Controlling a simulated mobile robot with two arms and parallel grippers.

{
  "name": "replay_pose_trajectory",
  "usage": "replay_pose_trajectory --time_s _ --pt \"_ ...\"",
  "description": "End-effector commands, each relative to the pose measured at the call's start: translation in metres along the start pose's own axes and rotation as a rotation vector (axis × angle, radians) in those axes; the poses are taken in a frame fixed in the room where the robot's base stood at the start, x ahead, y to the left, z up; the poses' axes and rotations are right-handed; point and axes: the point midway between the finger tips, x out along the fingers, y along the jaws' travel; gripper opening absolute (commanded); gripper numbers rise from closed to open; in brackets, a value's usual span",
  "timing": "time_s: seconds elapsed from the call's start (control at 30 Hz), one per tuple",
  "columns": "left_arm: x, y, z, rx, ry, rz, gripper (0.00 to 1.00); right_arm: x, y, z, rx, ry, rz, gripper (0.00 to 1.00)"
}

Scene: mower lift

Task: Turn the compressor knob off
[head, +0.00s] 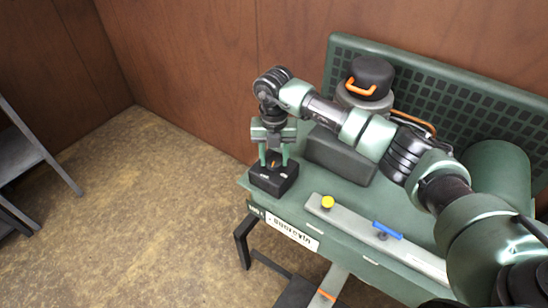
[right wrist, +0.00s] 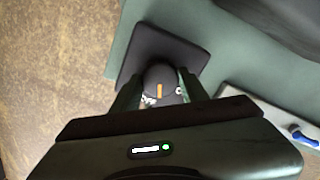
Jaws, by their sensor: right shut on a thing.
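The compressor knob (right wrist: 160,82) is a dark round knob with an orange mark on its top, on a black square box. The box (head: 274,180) sits at the left corner of the green compressor bench (head: 330,197). My right gripper (head: 273,157) comes down from above, with its fingers on both sides of the knob. In the right wrist view the fingers (right wrist: 160,90) close on the knob from left and right. My left gripper is not in view.
A black motor with an orange handle (head: 360,88) stands behind my right arm. A green slotted panel (head: 440,92) backs the bench. Open floor (head: 130,200) lies left.

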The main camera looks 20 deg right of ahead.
Motion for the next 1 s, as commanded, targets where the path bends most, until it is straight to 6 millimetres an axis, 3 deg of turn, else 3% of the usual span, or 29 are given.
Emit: replay_pose_trajectory --time_s 0.5,1.0 --pt "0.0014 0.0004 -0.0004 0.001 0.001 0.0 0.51 -0.0019 -0.0002 0.0015 0.335 -0.004 0.002 0.03" --pt "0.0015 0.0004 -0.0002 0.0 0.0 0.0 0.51 -0.0021 -0.0002 0.0017 0.397 -0.005 0.003 0.03"
